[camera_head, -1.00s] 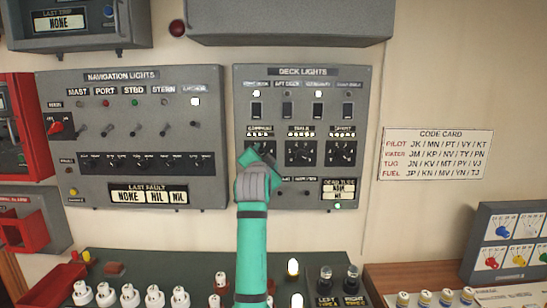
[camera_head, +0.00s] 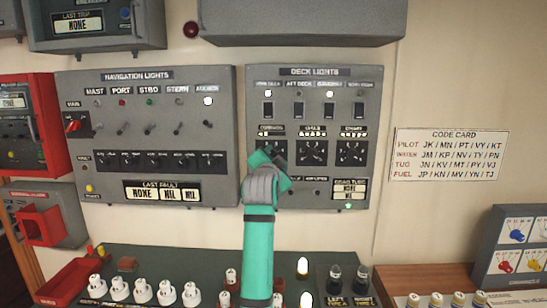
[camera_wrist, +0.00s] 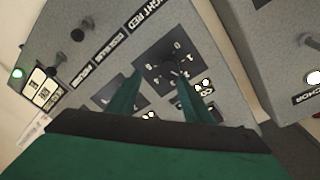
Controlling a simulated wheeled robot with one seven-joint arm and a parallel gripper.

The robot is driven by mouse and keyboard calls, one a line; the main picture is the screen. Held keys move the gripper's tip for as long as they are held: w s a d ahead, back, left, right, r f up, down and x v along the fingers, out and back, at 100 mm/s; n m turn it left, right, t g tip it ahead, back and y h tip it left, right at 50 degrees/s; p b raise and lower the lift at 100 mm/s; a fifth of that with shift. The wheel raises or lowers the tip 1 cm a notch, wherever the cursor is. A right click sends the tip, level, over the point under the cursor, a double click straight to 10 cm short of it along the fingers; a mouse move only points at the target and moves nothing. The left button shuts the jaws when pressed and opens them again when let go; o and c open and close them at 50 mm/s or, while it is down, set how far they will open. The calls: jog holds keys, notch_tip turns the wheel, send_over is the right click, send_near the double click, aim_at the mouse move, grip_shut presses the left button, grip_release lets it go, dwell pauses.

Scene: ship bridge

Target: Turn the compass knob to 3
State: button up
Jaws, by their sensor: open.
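The compass knob (camera_head: 279,149) is the leftmost of three dark rotary dials on the grey deck lights panel (camera_head: 304,84). My gripper (camera_head: 268,154) is in front of it and hides most of its dial in the head view. In the wrist view a dark knob (camera_wrist: 174,69) on a black square dial plate with white digits shows at the fingertips. My gripper (camera_wrist: 160,80) is open there, one finger on each side of the dial area. I cannot tell whether the fingers touch the knob, or which digit it points to.
Two more dials (camera_head: 312,152) sit to the right, close to my gripper. A row of switches (camera_head: 298,109) is above. The navigation lights panel (camera_head: 145,74) is to the left. A console with white knobs (camera_head: 142,290) is below. A code card (camera_head: 446,155) hangs on the right wall.

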jog(key=s, duration=1.1)
dwell(0.9)
jog(key=shift+a, duration=0.1)
dwell(0.3)
jog(key=s+a, duration=0.1)
jog(key=s, duration=0.9)
jog(key=shift+s, duration=0.35)
